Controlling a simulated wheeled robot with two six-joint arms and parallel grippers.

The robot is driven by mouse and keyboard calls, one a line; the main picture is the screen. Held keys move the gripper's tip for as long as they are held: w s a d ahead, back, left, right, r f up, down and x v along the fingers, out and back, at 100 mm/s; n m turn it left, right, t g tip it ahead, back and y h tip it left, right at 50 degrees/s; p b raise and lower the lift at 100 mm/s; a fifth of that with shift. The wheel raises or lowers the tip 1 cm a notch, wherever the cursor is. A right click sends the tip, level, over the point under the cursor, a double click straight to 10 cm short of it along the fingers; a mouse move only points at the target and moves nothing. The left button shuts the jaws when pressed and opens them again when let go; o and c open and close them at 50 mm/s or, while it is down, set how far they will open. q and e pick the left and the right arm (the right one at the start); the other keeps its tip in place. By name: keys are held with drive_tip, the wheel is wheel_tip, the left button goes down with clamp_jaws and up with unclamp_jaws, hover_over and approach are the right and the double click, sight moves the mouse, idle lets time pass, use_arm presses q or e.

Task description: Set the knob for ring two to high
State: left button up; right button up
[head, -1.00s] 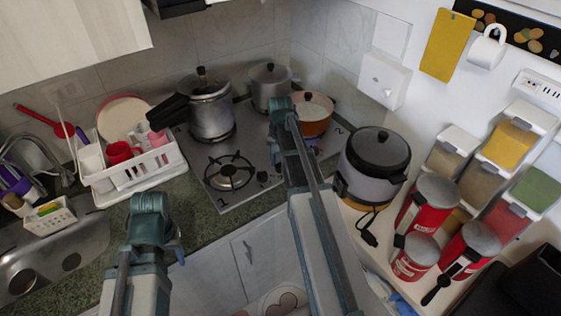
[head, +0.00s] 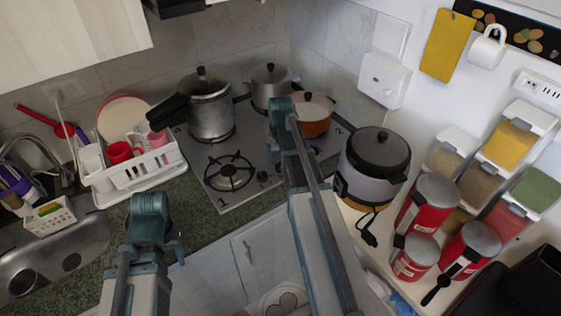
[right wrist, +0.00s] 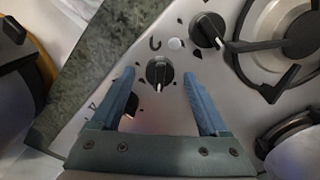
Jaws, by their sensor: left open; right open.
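A black knob (right wrist: 160,72) with a pale pointer line lies between the fingertips of my open right gripper (right wrist: 158,75) in the right wrist view. The fingers appear apart from it on both sides. A second knob (right wrist: 207,30) is up to the right. A third knob (right wrist: 126,112) is partly hidden by the left finger. I cannot tell which knob belongs to ring two. In the head view, my right gripper (head: 276,160) is over the hob's front edge and hides part of the knob row. My left gripper (head: 178,243) is open and empty before the counter.
The steel hob (head: 208,180) holds a pressure cooker (head: 211,112), a grey pot (head: 270,85) and an orange pan (head: 314,125). A bare burner (head: 230,176) is front left. A rice cooker (head: 374,165) stands close right of my right arm. A dish rack (head: 140,170) is left.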

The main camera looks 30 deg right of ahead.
sight(280, 164)
wheel_tip(280, 164, up, 14)
drive_tip(key=p, duration=1.3)
drive_tip(key=shift+f+p, duration=0.15)
drive_tip(key=shift+p, duration=0.15)
drive_tip(key=s+a+f+n+b, duration=0.3)
drive_tip(key=s+a+n, duration=0.1)
drive_tip(key=a, duration=0.6)
drive_tip(key=s+a+f+n+b, duration=0.3)
drive_tip(key=s+a, duration=0.4)
drive_tip(key=a, duration=0.3)
drive_tip(key=s+a+f+n+h+b, duration=0.1)
drive_tip(key=s+a+f+n+b, duration=0.2)
drive_tip(key=a, duration=0.7)
drive_tip(key=s+n, duration=0.2)
drive_tip(key=n, duration=0.1)
drive_tip(key=shift+s+a, duration=0.15)
drive_tip(key=shift+s, duration=0.2)
